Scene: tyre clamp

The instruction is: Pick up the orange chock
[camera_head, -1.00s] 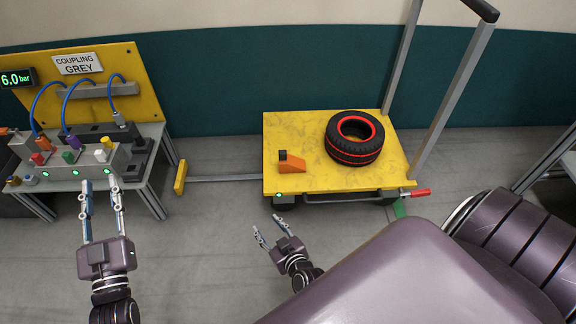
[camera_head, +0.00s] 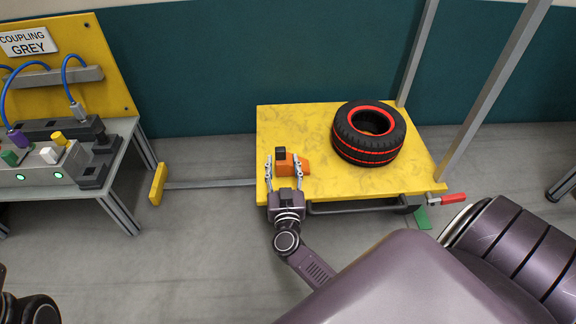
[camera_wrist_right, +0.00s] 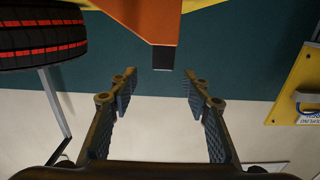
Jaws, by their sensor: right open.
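The orange chock (camera_head: 287,168), a wedge with a black block at one end, sits on the yellow cart top (camera_head: 330,120) near its left front. My right gripper (camera_head: 284,160) is open over the chock, with one finger on either side of it in the head view. In the right wrist view, the chock (camera_wrist_right: 145,22) is ahead of the open, empty fingertips (camera_wrist_right: 160,78), its black end roughly centred between them. I cannot tell whether a finger touches it. Of my left arm, only a dark part shows at the lower left; its gripper is out of frame.
A black tyre with red rings (camera_head: 368,134) lies on the cart to the right of the chock, also in the right wrist view (camera_wrist_right: 40,35). The cart has grey posts and a red handle (camera_head: 453,198). A coupling bench (camera_head: 100,190) stands at left.

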